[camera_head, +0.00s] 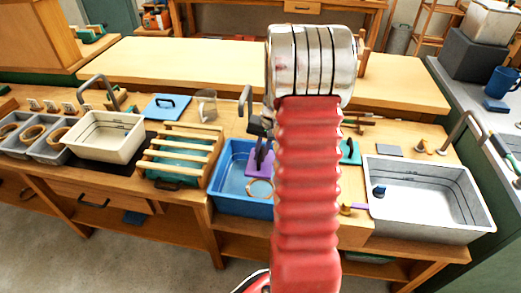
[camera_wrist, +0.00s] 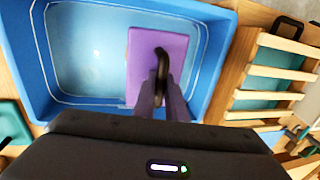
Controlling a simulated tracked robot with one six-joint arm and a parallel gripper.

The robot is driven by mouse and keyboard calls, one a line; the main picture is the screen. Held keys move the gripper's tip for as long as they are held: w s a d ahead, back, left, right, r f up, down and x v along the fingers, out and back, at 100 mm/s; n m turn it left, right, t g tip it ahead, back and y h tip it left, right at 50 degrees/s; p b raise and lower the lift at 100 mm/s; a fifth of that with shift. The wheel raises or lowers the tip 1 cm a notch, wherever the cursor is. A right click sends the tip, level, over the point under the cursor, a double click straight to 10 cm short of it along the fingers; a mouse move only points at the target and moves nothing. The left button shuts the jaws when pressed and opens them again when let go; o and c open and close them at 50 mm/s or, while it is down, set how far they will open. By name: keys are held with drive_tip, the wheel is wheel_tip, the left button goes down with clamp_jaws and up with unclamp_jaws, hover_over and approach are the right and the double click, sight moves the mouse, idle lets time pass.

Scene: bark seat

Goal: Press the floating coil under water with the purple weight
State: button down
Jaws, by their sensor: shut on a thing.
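My gripper (camera_head: 262,148) is shut on the dark handle of the purple weight (camera_head: 255,168). In the wrist view the fingers (camera_wrist: 161,92) close on the handle, and the flat purple plate (camera_wrist: 175,62) lies beyond them, over the blue basin (camera_wrist: 215,12). In the head view the blue basin (camera_head: 240,207) is partly hidden by my red arm. The coil (camera_head: 260,189), a tan ring, shows in the basin just in front of the weight, its right side hidden by my arm. The wrist view does not show the coil. I cannot tell whether the weight touches the water.
A slatted wooden rack (camera_head: 180,153) stands left of the basin, with a cream basin (camera_head: 108,135) farther left. A grey sink (camera_head: 425,200) is at the right. A glass (camera_head: 206,104) and a blue board (camera_head: 166,107) stand behind the rack. A faucet (camera_head: 245,100) rises behind the blue basin.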

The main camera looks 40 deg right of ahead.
drive_tip(key=shift+f, duration=1)
drive_tip(key=shift+f, duration=0.1)
drive_tip(key=shift+f, duration=6.85)
drive_tip(key=shift+f, duration=0.25)
drive_tip(key=shift+f, duration=0.35)
drive_tip(key=c, duration=1.7)
unclamp_jaws()
drive_tip(key=shift+o, duration=0.2)
